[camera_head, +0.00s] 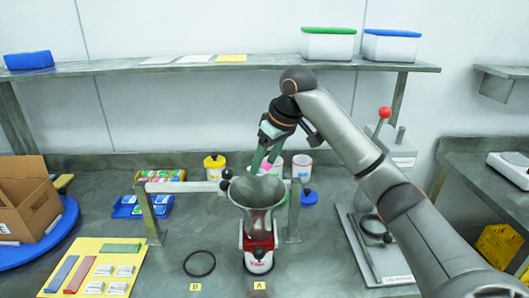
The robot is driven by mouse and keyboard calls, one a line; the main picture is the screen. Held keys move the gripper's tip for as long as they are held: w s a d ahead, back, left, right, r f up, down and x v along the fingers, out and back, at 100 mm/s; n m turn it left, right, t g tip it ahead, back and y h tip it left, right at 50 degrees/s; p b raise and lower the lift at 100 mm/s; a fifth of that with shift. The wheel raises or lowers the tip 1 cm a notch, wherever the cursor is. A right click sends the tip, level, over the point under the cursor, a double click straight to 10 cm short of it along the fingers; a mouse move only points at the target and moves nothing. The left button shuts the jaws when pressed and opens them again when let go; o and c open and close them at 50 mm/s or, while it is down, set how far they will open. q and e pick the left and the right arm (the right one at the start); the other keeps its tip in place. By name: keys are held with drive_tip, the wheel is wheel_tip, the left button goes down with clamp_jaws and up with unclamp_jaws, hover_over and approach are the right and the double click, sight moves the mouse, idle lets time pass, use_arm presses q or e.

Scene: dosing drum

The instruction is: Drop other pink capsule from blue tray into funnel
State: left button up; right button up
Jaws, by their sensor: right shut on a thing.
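The metal funnel (257,195) stands upright in the middle of the bench, above a red and white base. My right gripper (262,168) reaches down from above, with its fingertips just over the funnel's back rim. My left gripper is not in view.
A grey frame (152,215) stands around the funnel. Several tubs, one with a yellow lid (215,161), stand behind it. A black ring (200,264) lies in front. A yellow board (85,253) and cardboard box (28,200) are left; a lever press (388,250) stands right.

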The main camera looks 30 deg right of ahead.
sight(268, 170)
drive_tip(key=shift+f, duration=2.3)
drive_tip(key=o, duration=1.4)
drive_tip(key=v, duration=1.2)
drive_tip(key=shift+r, duration=0.25)
drive_tip(key=shift+s, duration=0.1)
